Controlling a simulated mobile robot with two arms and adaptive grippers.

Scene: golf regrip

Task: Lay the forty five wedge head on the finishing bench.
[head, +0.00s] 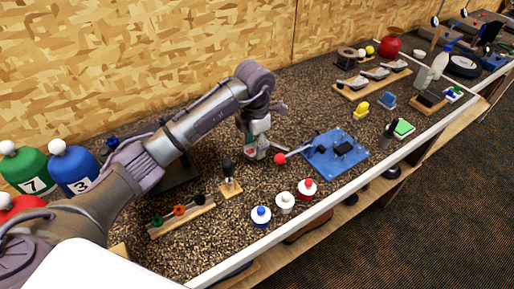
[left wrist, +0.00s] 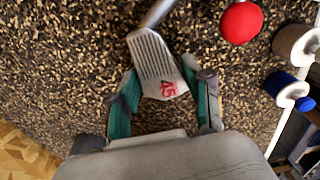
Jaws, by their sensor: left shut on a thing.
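The forty five wedge head (left wrist: 155,58) is a grooved grey metal head with a red 45 on it, seen in the left wrist view. My left gripper (left wrist: 162,84) is shut on it, with a green-padded finger on each side. In the head view my left gripper (head: 257,146) is low over the speckled bench top (head: 240,205), left of a blue fixture (head: 325,160). I cannot tell whether the head touches the bench top. My right gripper is in neither view.
A red ball (head: 280,159) on the fixture's lever is close to the right of my gripper. A wooden rack (head: 353,94) with several metal heads is farther back. A peg on a wooden block (head: 231,187) stands left.

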